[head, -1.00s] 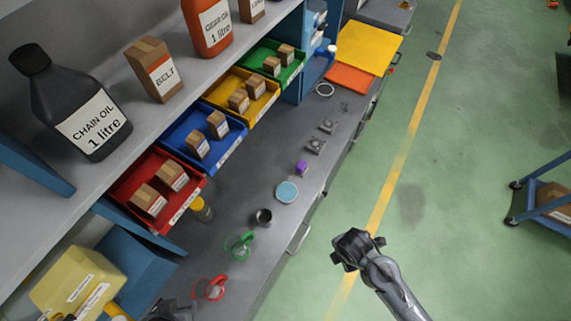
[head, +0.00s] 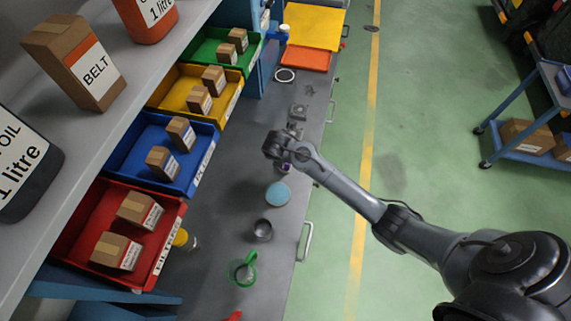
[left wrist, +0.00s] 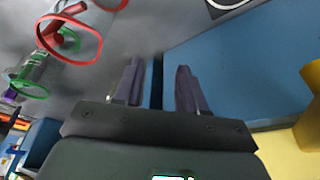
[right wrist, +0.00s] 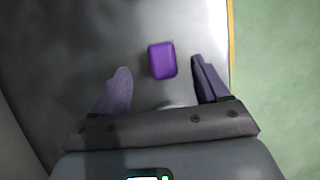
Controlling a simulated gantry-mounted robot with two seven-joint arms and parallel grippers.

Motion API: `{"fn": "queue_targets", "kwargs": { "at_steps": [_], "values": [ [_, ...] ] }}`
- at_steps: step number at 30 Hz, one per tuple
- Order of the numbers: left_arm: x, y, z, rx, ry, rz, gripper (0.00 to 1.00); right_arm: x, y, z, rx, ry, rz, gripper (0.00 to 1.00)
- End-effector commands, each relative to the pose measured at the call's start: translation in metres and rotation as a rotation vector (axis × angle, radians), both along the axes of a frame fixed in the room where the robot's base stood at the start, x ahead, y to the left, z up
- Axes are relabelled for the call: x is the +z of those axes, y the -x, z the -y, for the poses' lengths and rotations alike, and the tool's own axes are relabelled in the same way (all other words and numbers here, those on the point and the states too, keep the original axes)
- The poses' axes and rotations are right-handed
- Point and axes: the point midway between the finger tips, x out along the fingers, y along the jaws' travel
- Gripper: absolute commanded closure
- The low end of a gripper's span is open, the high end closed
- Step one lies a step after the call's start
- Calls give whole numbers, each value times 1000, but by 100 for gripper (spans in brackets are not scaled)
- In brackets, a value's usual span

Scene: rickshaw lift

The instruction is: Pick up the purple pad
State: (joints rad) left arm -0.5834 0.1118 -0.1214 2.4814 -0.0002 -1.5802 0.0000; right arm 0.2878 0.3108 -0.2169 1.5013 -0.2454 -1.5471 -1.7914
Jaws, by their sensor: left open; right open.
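The purple pad (right wrist: 162,60) lies on the grey bench top in the right wrist view. It sits between and just beyond the open fingers of my right gripper (right wrist: 160,74), and the fingers do not touch it. In the head view my right gripper (head: 279,146) hangs over the bench, and only a small purple part of the pad (head: 285,169) shows beneath it. My left gripper (left wrist: 160,72) is open and empty in the left wrist view, and it is outside the head view.
Small metal parts (head: 299,111) lie beyond. Red (head: 140,278) and blue (head: 195,184) bins line the left side. Open floor lies to the right.

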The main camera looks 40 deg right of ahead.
Motion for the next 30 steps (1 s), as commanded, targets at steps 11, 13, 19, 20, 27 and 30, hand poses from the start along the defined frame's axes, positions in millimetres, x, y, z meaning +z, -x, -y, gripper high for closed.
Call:
{"fn": "queue_targets", "kwargs": {
  "at_steps": [11, 13, 19, 20, 27, 30],
  "values": [
    [0, -1, -2, -2, -6, 3, 60, -25, -4, 9, -2, 0, -2, 26],
    [0, -1, -2, -4, -8, 3, 60, -34, -4, 12, -2, 1, -3, 26],
    [-1, -1, -4, -7, -14, 3, 60, -57, -9, 19, -3, 0, -1, 26],
    [-1, -1, -4, -8, -15, 3, 60, -59, -9, 20, -2, 0, 1, 26],
    [-1, -1, -4, -7, -14, 3, 60, -63, -10, 22, 0, 0, 0, 26],
    [-1, -1, -3, -6, -12, 3, 60, -63, -10, 22, 0, 0, 0, 26]
  ]
}}
